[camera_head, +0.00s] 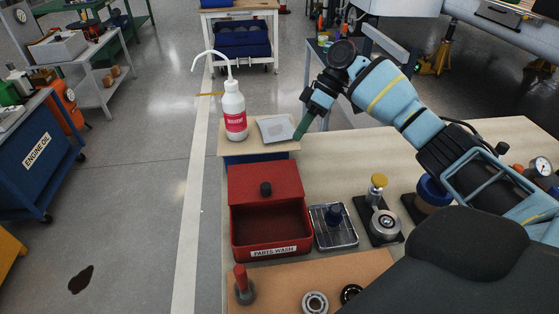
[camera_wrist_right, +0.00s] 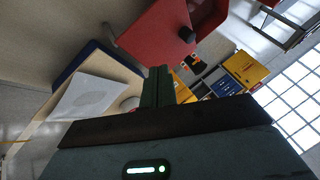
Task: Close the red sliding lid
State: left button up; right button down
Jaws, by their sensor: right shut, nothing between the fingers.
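The red sliding lid (camera_head: 250,177) with a black knob (camera_head: 265,189) covers the back part of the red PARTS WASH box (camera_head: 240,248). The front part of the box is open and its inside shows. My right gripper (camera_head: 301,134) is behind and to the right of the lid, apart from it, beside a grey cloth or sheet. In the right wrist view its green fingers (camera_wrist_right: 158,84) are shut with nothing between them. The lid (camera_wrist_right: 150,38) and its knob (camera_wrist_right: 187,35) show there beyond the fingertips. My left gripper is not in view.
A solvent bottle (camera_head: 234,108) and the grey sheet (camera_head: 275,129) stand on a raised board behind the box. A wire tray (camera_head: 346,236) with a dark blue-topped part and a gauge-like part (camera_head: 384,223) sit right of the box.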

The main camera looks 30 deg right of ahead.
send_near(276, 184)
jog(key=w+a+f, duration=0.1)
jog(key=a+f, duration=0.1)
jog(key=f, duration=0.1)
jog(key=w+a+f, duration=0.1)
jog(key=shift+w+f, duration=0.2)
jog(key=shift+w, duration=0.2)
jog(key=shift+s+a+r+p, duration=0.2)
jog(key=shift+s+a+p, duration=0.7)
jog(key=shift+a, duration=0.15)
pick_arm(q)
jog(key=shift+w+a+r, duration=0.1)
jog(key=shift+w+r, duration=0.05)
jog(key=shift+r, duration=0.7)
pick_arm(e)
jog(key=shift+s+a+f, duration=0.15)
jog(key=shift+s+a, duration=0.15)
jog(key=shift+a, duration=0.15)
